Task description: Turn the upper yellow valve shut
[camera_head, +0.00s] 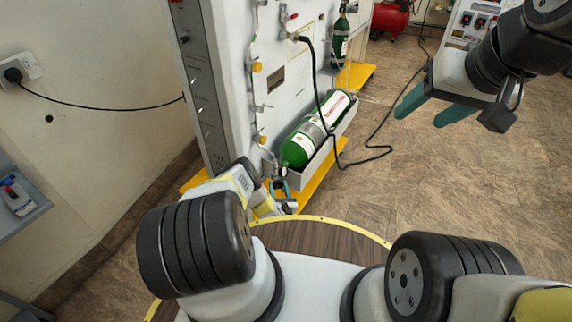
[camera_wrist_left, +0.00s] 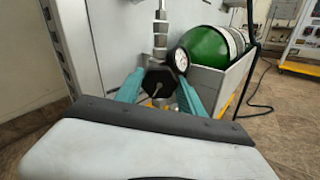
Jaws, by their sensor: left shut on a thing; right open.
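The upper yellow valve (camera_head: 257,67) is a small yellow knob on the pipework of the white panel in the head view. A second yellow knob (camera_head: 262,139) sits below it on the same panel. My left gripper (camera_head: 281,187) is low at the panel's foot, well below both yellow knobs. In the left wrist view its teal fingers stand on both sides of a black hexagonal knob (camera_wrist_left: 158,80) and are shut on it. My right gripper (camera_head: 425,108) is open and empty at the upper right, away from the panel.
A green cylinder (camera_head: 304,140) lies in a grey tray beside the panel, with a round gauge (camera_wrist_left: 181,60) near my left fingers. A black hose (camera_head: 313,75) hangs over the panel to the floor. An upright green cylinder (camera_head: 340,42) stands behind.

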